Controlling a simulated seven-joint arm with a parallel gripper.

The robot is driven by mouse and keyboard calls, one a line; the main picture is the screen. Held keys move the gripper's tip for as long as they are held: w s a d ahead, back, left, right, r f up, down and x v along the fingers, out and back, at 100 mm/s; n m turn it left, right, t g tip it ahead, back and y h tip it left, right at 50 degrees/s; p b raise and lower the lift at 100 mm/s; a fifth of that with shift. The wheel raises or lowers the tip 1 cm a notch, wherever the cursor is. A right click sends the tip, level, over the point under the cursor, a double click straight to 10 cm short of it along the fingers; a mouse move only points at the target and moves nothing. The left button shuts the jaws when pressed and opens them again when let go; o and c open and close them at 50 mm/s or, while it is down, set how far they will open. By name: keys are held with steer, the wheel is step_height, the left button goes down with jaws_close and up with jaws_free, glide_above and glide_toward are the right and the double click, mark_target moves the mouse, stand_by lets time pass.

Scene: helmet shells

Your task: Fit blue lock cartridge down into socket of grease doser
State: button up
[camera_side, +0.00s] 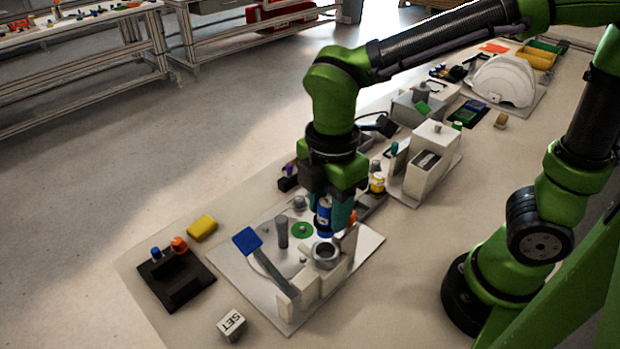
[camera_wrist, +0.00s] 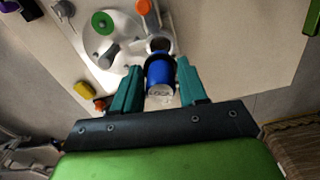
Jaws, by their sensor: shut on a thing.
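The blue lock cartridge (camera_side: 324,214) is held upright in my gripper (camera_side: 328,208), just above the grease doser. In the wrist view the cartridge (camera_wrist: 160,76) sits between the two teal fingers of my gripper (camera_wrist: 161,84), with its pale end toward the camera. The grease doser (camera_side: 310,283) stands on a white plate and has a round grey ring-shaped socket (camera_side: 325,253) on top. The cartridge's lower end is above this ring and appears apart from it. In the wrist view the socket (camera_wrist: 159,44) is partly hidden behind the cartridge.
A lever with a blue pad (camera_side: 247,241) rises left of the socket, and a grey post (camera_side: 281,232) stands behind it. A black tray (camera_side: 176,278), a yellow block (camera_side: 202,228) and a SET block (camera_side: 231,325) lie left. A white boxy fixture (camera_side: 428,160) stands behind right.

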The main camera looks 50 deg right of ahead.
mark_target(327, 235)
step_height(327, 235, down, 7)
steer(key=shift+r, duration=0.1)
stand_by(0.4)
steer(key=o, duration=1.1)
steer(key=shift+c, duration=0.2)
